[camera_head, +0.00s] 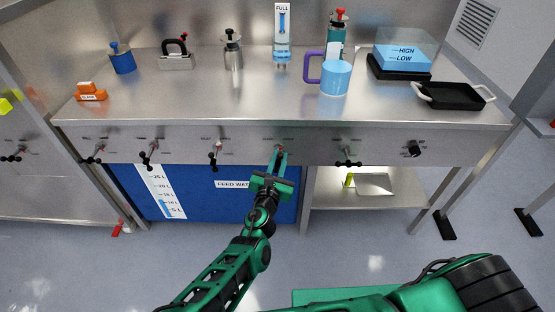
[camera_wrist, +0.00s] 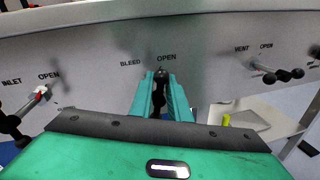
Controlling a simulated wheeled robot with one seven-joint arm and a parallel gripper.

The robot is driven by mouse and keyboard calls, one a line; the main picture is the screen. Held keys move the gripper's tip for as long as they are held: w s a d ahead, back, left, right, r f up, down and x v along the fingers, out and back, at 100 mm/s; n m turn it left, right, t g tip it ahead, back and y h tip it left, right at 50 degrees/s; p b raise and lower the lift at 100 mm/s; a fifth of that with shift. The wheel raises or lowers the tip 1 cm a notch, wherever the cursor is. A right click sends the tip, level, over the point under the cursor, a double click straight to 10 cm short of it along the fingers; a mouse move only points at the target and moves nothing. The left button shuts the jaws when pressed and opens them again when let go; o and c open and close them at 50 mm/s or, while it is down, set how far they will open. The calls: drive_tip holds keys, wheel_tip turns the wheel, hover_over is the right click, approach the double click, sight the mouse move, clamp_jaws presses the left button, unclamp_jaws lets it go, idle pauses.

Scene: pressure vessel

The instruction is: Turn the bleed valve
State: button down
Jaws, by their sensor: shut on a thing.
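The bleed valve (camera_wrist: 160,76) is a small black handle on the steel front panel, between the BLEED and OPEN labels in the wrist view. Its handle points down toward me, between my fingers. My gripper (camera_wrist: 160,88) has its two teal fingers closed around the handle, one on each side. In the head view my gripper (camera_head: 279,156) reaches up to the panel's middle, and its fingers mostly hide the valve there. The lower part of the handle is partly hidden by my gripper body.
The inlet valve (camera_wrist: 38,92) is to the left and the vent valve (camera_wrist: 268,71) to the right, both clear of my fingers. A blue feed water tank (camera_head: 200,200) stands below the panel. The worktop above holds a blue mug (camera_head: 335,78) and a black tray (camera_head: 455,97).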

drive_tip(key=m, duration=0.1)
drive_tip(key=d+m, duration=0.1)
drive_tip(key=m, duration=0.1)
drive_tip(key=shift+f+m+g+y, duration=0.15)
drive_tip(key=shift+m+g+y, duration=0.15)
drive_tip(key=shift+d+f+m+g+y, duration=0.1)
drive_tip(key=shift+d+f+m+y, duration=0.25)
drive_tip(key=shift+m, duration=1.25)
drive_tip(key=shift+d+f+m+g+y, duration=0.1)
drive_tip(key=shift+f+m+y, duration=0.3)
drive_tip(key=shift+m, duration=1.2)
drive_tip(key=shift+d+f+m+g+y, duration=0.15)
drive_tip(key=shift+m+y, duration=0.4)
drive_tip(key=shift+m, duration=1.05)
drive_tip(key=c, duration=1.8)
unclamp_jaws()
drive_tip(key=shift+a, duration=0.1)
